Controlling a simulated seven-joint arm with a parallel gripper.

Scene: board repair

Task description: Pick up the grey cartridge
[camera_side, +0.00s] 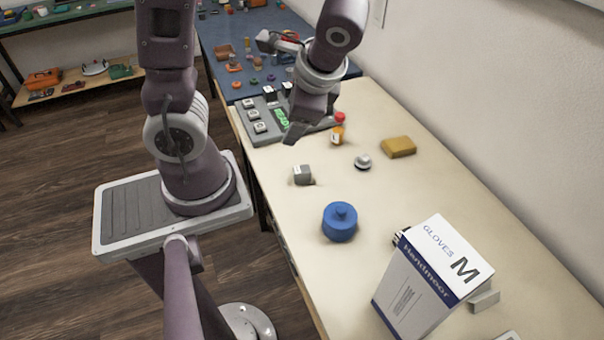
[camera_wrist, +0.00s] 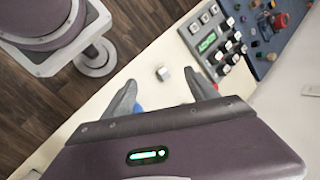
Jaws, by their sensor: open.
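The grey cartridge (camera_side: 303,175) is a small grey block with a white label, lying on the cream table near its left edge. In the wrist view the small pale block (camera_wrist: 163,73) appears ahead of the fingertips, between their lines. My gripper (camera_side: 296,132) is above the table, beyond the cartridge toward the control panel, and apart from it. In the wrist view my gripper (camera_wrist: 163,88) has its two fingers wide apart with nothing between them.
A panel with buttons and a green display (camera_side: 259,124) stands behind. A blue lidded jar (camera_side: 340,224) and a glove box (camera_side: 428,280) stand nearer.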

